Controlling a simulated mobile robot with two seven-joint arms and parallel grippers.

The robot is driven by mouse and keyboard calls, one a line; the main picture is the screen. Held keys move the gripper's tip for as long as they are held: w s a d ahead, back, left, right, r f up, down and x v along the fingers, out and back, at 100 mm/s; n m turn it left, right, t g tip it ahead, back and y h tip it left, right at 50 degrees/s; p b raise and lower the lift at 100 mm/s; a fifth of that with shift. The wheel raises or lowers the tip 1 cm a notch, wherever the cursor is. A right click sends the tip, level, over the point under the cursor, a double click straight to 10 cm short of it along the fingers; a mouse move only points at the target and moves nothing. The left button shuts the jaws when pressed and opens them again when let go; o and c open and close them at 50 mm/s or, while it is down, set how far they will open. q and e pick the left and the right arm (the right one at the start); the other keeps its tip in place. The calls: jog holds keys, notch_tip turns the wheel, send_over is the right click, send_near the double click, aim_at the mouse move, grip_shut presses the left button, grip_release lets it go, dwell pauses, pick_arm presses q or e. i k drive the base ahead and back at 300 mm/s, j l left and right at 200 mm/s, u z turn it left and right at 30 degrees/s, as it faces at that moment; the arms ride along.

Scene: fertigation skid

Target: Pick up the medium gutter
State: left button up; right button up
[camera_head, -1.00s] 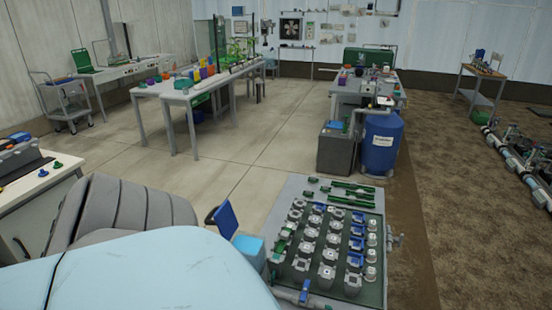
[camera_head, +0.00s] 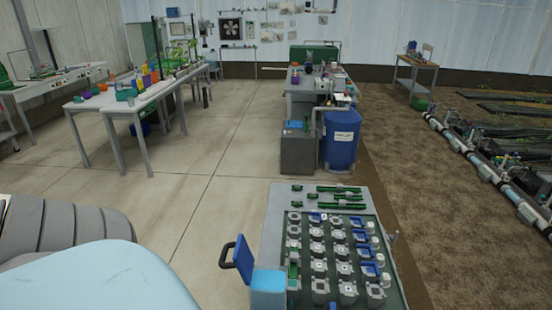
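Several dark green strip-like pieces of different lengths lie at the back of a grey bench (camera_head: 275,215) in the lower middle of the head view. One longer green strip (camera_head: 340,197) lies near the back right, with a similar one (camera_head: 342,206) just in front of it. Shorter green pieces (camera_head: 297,188) lie to their left. They are too small for me to tell which is the medium gutter. Neither of my grippers is in view.
The bench front holds rows of grey and blue fittings (camera_head: 320,265). A blue box (camera_head: 268,287) and a dark-handled blue panel (camera_head: 243,259) stand at its left. A blue barrel (camera_head: 341,140) stands behind. Pale floor (camera_head: 200,200) is clear to the left.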

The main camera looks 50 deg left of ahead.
aim_at(294, 256)
jog(key=k+j, duration=0.15)
jog(key=j, duration=0.2)
jog(key=k+j, duration=0.15)
jog(key=j, duration=0.2)
jog(key=k+j, duration=0.1)
jog(key=j, duration=0.25)
jog(key=k+j, duration=0.15)
jog(key=j, duration=0.2)
